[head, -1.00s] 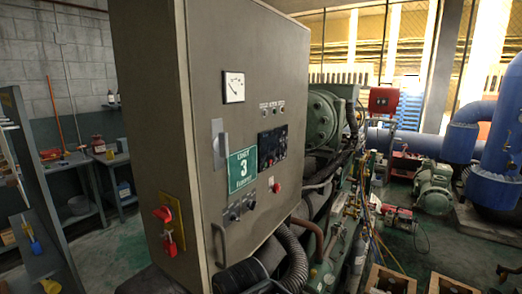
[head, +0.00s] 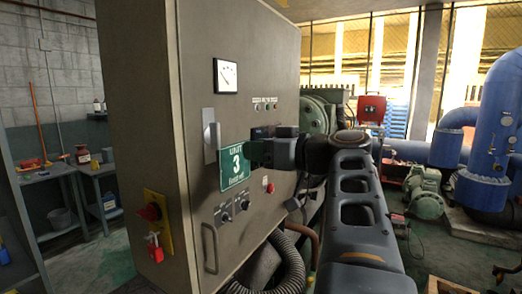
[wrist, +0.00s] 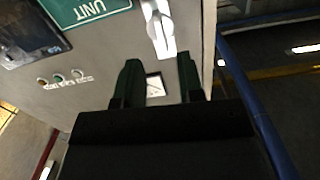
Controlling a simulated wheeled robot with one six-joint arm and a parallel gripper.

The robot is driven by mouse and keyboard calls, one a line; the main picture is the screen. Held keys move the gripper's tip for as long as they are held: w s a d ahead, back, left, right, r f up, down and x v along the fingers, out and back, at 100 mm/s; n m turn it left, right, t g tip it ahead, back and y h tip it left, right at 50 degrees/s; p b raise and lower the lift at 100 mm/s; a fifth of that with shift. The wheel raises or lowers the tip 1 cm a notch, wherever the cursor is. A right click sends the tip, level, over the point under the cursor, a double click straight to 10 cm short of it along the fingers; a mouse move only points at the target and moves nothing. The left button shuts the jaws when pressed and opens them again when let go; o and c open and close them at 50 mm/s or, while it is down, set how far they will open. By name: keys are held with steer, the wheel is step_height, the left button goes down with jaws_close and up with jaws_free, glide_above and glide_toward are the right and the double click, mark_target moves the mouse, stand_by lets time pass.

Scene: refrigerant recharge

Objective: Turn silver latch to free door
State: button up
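The silver latch (head: 211,137) is on the front of the grey cabinet door (head: 250,85), left of the green UNIT 3 sign (head: 235,170). Its lever looks upright in the head view. My gripper (head: 254,152) is in front of the door, to the right of the latch and overlapping the sign's edge. In the wrist view the sign appears upside down, and the latch (wrist: 160,28) is beyond the fingertips, roughly in line with the gap. My gripper (wrist: 158,58) is open and empty, its two dark fingers apart. The door looks shut.
A gauge (head: 227,76) is above the latch, and it shows between the fingers in the wrist view (wrist: 155,85). Knobs (head: 235,210) and a door handle (head: 210,248) are below. A red switch with a padlock (head: 153,247) is on the cabinet's left side. Machinery stands at right.

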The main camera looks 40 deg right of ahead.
mark_target(219, 136)
steer(key=shift+n+t, duration=0.3)
steer(key=shift+n, duration=0.1)
steer(key=p+x, duration=0.2)
steer(key=x, duration=0.1)
steer(key=r+p+x, duration=0.1)
steer(key=p+x, duration=0.1)
steer(key=x, duration=0.1)
steer(key=r+p+x, duration=0.1)
steer(key=p+x, duration=0.1)
steer(key=x, duration=0.1)
steer(key=shift+w, duration=0.2)
steer(key=shift+d+f, duration=0.15)
steer(key=shift+f, duration=0.15)
steer(key=shift+c, duration=0.8)
steer(key=shift+s, duration=0.15)
jaws_close()
steer(key=shift+b, duration=0.45)
steer(key=shift+n+b, duration=1.8)
steer(key=shift+b, duration=1.6)
steer(key=shift+r+n+b, duration=0.1)
steer(key=shift+n+b, duration=0.3)
steer(key=shift+b, duration=0.05)
